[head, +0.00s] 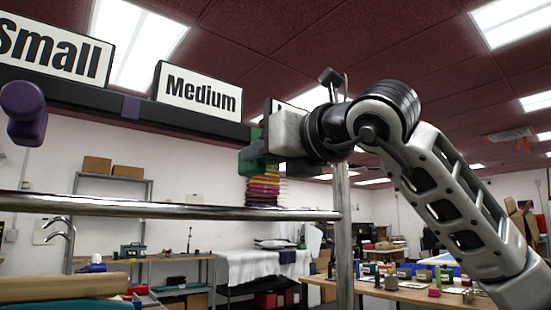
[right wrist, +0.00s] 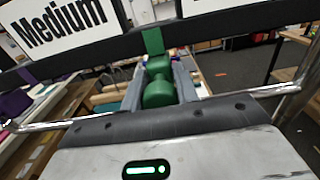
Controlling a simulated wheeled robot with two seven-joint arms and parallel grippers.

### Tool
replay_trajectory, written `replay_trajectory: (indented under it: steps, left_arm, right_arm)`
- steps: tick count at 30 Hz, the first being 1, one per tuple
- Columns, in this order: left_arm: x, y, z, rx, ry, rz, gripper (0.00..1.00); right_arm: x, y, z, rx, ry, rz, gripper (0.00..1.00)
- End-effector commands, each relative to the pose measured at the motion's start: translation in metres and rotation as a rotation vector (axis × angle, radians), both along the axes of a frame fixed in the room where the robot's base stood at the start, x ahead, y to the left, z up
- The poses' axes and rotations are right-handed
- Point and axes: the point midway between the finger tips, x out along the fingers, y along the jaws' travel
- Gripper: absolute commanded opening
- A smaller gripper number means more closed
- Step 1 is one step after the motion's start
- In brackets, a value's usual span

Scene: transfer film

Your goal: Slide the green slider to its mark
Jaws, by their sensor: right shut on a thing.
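The green slider (head: 250,161) is at the right end of the dark bar in the head view, partly hidden by my right gripper (head: 268,146). In the right wrist view the green slider (right wrist: 159,92) is a rounded knob between the two fingers of my right gripper (right wrist: 159,86), which is shut on it. A flat green patch (right wrist: 153,41) shows on the dark bar directly beyond the knob and appears lined up with it. I cannot tell how exactly they match. My left gripper is not in view.
The dark bar (head: 60,92) carries a Small sign (head: 50,48), a Medium sign (head: 198,93) and a third sign mostly hidden by my arm. A purple knob (head: 24,108) is at far left; a purple patch (head: 131,107) marks the bar. A metal rail (head: 150,208) runs below.

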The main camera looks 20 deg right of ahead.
Motion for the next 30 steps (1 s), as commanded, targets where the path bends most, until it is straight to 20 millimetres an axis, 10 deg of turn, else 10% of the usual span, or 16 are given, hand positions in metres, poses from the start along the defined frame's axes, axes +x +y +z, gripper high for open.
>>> replay_trajectory:
  steps: [2,3,5,17,30]
  left_arm:
    - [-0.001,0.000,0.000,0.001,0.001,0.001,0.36]
    - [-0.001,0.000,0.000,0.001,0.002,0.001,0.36]
    - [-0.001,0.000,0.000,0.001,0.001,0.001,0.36]
    - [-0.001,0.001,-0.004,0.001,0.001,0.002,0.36]
    - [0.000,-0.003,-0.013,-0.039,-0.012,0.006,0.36]
  right_arm:
    - [0.000,-0.001,0.001,0.001,-0.003,-0.001,0.00]
    - [0.000,-0.001,0.001,0.001,-0.003,-0.001,0.35]
    - [0.000,-0.001,0.001,0.001,-0.003,-0.001,0.51]
    - [-0.007,-0.004,0.000,0.002,-0.003,-0.001,0.51]
    - [-0.098,-0.036,-0.001,0.002,-0.007,-0.002,0.51]
